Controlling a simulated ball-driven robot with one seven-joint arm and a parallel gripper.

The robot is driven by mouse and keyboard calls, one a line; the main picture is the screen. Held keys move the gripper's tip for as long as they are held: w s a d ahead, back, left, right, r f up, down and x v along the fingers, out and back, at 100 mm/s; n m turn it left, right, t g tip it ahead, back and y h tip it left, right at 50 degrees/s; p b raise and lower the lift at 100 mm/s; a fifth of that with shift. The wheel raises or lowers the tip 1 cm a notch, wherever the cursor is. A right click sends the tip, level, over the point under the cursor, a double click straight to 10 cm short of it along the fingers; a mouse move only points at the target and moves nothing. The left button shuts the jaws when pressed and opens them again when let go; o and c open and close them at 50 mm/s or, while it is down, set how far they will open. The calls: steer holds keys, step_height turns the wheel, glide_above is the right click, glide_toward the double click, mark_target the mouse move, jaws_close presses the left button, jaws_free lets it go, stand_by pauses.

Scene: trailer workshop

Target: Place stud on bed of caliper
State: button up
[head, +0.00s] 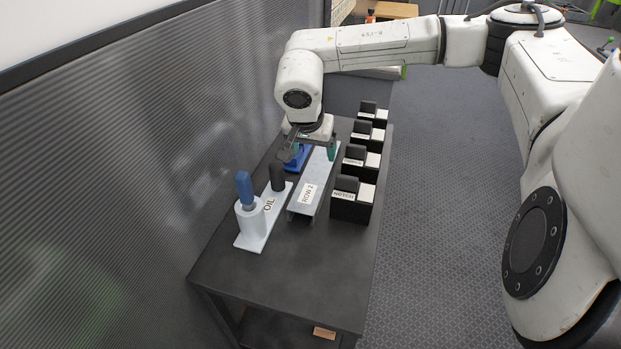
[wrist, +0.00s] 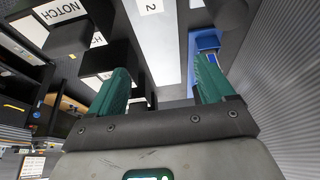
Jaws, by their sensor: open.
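My gripper (head: 314,152) is open above the far part of the pale rail labelled "ROW 2" (head: 304,197). In the wrist view its two green fingers (wrist: 162,78) stand wide apart, with nothing seen held between them. The rail (wrist: 155,45) shows behind the gap. A blue object (head: 299,160) lies left of the rail, partly hidden by the gripper; it also shows beyond the right-hand finger in the wrist view (wrist: 204,42). I cannot tell whether it is the caliper. I cannot pick out the stud in either view.
Several black blocks with white faces (head: 351,200) line the table's right side, the nearest labelled "NOTCH". A white plate marked "OIL" (head: 254,238) carries a blue-handled tool (head: 245,190) in a white cup and a dark cylinder (head: 278,177). The dark table's (head: 300,270) near end is clear. A ribbed wall is left.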

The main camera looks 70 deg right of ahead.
mark_target(317, 171)
steer(key=shift+x, duration=0.8)
steer(key=x, duration=0.4)
steer(key=shift+w+d+f+p, duration=0.1)
steer(key=shift+p, duration=0.3)
steer(key=shift+p+x, duration=0.7)
steer(key=shift+x, duration=2.05)
